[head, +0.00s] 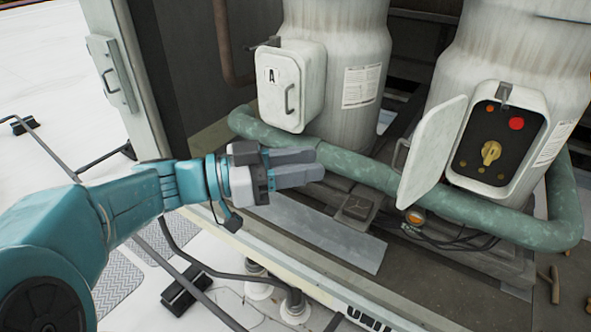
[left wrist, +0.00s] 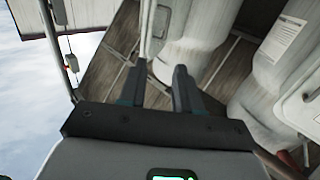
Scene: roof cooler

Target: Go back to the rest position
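My left gripper (head: 312,164) reaches in from the left in the head view. Its two grey fingers are apart with nothing between them. It hangs in front of the green pipe and below the closed box marked A (head: 290,88). In the left wrist view the fingers (left wrist: 159,78) also show a gap, with decking and white tanks beyond. My right gripper is not in view.
A green pipe (head: 362,170) runs around two white tanks (head: 345,60). On the right, a control box (head: 508,135) has its door (head: 432,150) swung open, showing a yellow knob (head: 491,152) and red button (head: 516,124). A cabinet door (head: 118,75) stands open at left.

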